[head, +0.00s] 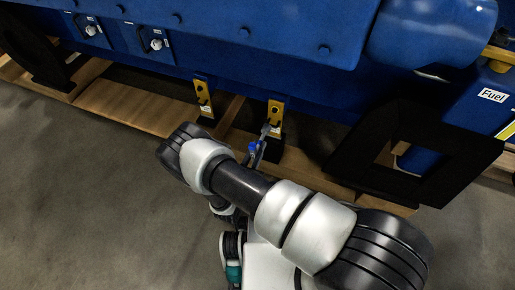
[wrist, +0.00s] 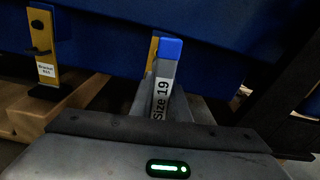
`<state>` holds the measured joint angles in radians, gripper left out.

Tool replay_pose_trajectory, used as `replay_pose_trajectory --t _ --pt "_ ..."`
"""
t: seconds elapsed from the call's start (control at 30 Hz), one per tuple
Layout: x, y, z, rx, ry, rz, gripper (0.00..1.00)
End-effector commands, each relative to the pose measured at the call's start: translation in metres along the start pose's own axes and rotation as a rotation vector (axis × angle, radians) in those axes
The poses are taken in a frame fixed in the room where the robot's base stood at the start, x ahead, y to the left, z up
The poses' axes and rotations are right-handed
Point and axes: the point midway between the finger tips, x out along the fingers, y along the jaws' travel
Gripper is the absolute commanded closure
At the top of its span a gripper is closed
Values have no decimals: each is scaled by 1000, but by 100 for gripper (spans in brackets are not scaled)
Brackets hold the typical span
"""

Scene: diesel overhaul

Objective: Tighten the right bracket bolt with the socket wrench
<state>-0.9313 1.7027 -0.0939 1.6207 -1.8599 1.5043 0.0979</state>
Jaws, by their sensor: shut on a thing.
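The right bracket (head: 275,109), a yellow plate, stands at the foot of the blue engine in the head view. The left bracket (head: 203,93) is beside it and shows in the wrist view (wrist: 45,45) with a dark bolt and a label. The socket wrench (wrist: 163,85) is grey with a blue end and a "Size 19" label. My gripper (wrist: 165,112) is shut on the wrench. In the head view the wrench (head: 264,134) reaches up to the right bracket's lower part. The wrench mostly covers the right bracket in the wrist view. The right bolt and its contact with the socket are hidden.
The blue engine (head: 250,35) overhangs the brackets. A wooden pallet beam (head: 140,98) runs beneath it. A black support frame (head: 440,150) and a blue fuel box (head: 485,105) stand at the right. The grey floor (head: 80,200) is clear at the left.

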Motion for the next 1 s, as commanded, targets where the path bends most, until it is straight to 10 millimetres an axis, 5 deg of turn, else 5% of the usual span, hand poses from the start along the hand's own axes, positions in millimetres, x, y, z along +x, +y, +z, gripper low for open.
replay_pose_trajectory --t 0.6,0.8,1.0 --pt "40 -1 5 -955 -12 -26 100" --pt "66 -3 5 -945 -8 -28 100" --pt "71 -3 5 -945 -6 -27 100"
